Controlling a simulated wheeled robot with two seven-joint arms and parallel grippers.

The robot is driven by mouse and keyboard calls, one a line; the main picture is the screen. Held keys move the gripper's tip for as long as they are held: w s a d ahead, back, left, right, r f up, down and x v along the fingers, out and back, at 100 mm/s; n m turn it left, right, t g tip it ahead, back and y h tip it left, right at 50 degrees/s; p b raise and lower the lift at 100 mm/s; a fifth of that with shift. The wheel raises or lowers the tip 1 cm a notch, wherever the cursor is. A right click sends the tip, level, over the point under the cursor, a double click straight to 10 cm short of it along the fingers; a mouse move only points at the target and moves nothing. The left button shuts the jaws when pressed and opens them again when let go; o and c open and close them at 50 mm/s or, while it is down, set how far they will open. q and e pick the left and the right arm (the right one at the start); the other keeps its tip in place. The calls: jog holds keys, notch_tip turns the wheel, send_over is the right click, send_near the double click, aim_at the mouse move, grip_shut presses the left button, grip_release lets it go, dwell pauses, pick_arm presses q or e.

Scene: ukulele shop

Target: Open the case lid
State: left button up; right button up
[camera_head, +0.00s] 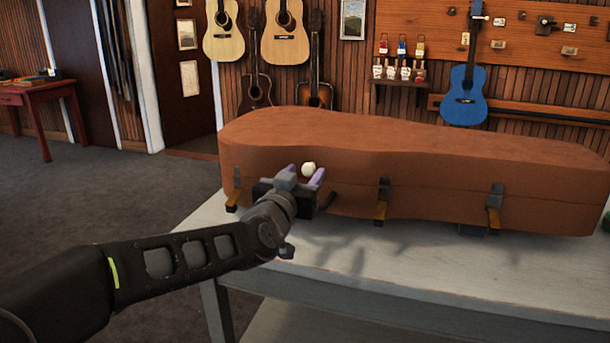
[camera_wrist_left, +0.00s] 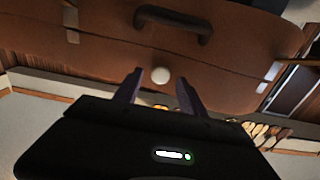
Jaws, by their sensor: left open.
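The brown guitar case (camera_head: 430,165) lies on a pale table with its lid down; it also fills the upper part of the left wrist view (camera_wrist_left: 230,50). Its front has several latches, one at the left (camera_head: 234,194), one in the middle (camera_head: 381,200) and one at the right (camera_head: 495,207). A round white knob (camera_head: 308,168) sits on the front of the lid. My left gripper (camera_head: 304,174) is open at the case front, with the knob between its purple fingertips. The left wrist view shows the knob (camera_wrist_left: 160,75) between and just beyond the fingers, with a gap at each side.
A dark carry handle (camera_wrist_left: 175,24) sticks out from the case front near the gripper. The pale table (camera_head: 400,275) has bare room before the case. Guitars and a blue ukulele (camera_head: 465,95) hang on the back wall. A red side table (camera_head: 40,90) stands far left.

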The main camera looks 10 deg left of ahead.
pick_arm(q)
jog(key=shift+w, duration=0.6)
grip_shut()
dwell(1.1)
